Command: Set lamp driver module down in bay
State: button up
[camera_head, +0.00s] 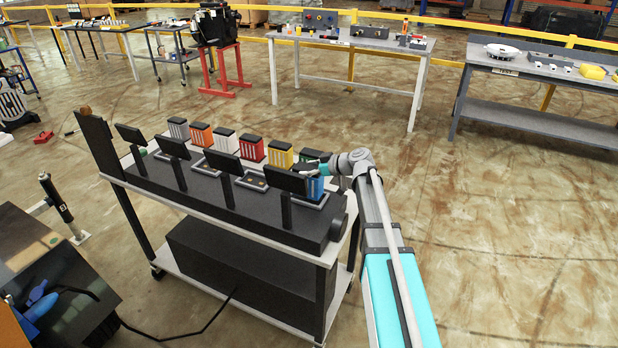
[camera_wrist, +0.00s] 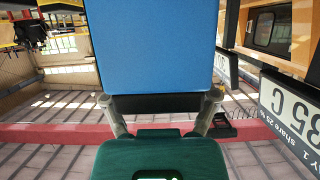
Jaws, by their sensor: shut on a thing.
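The lamp driver module seems to be the blue block (camera_head: 315,188) at the right end of the black tower bench (camera_head: 205,192). My gripper (camera_head: 322,171) is shut on its black top end. In the wrist view, the blue block (camera_wrist: 150,45) fills the upper middle, and my fingers (camera_wrist: 160,101) close on the black band from both sides. In the head view, the block stands about upright over or in the rightmost front bay (camera_head: 308,200). A black display panel (camera_head: 285,179) stands close at its left. I cannot tell whether its bottom touches the bay floor.
A back row holds grey, orange, white, red (camera_head: 252,148) and yellow (camera_head: 280,155) modules and a green one. Other front bays (camera_head: 252,181) with display panels lie to the left. A readable panel (camera_wrist: 290,105) sits right in the wrist view. Open floor lies right of the bench.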

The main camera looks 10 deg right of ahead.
jog(key=shift+f+b, duration=0.65)
jog(key=shift+f, duration=0.3)
jog(key=shift+f, duration=0.15)
jog(key=o, duration=1.2)
jog(key=shift+s+d+r+p, duration=0.3)
jog(key=shift+s+d+r, duration=0.05)
jog(key=shift+d+r, duration=0.1)
jog(key=shift+p+v, duration=2)
jog(key=shift+v, duration=3.4)
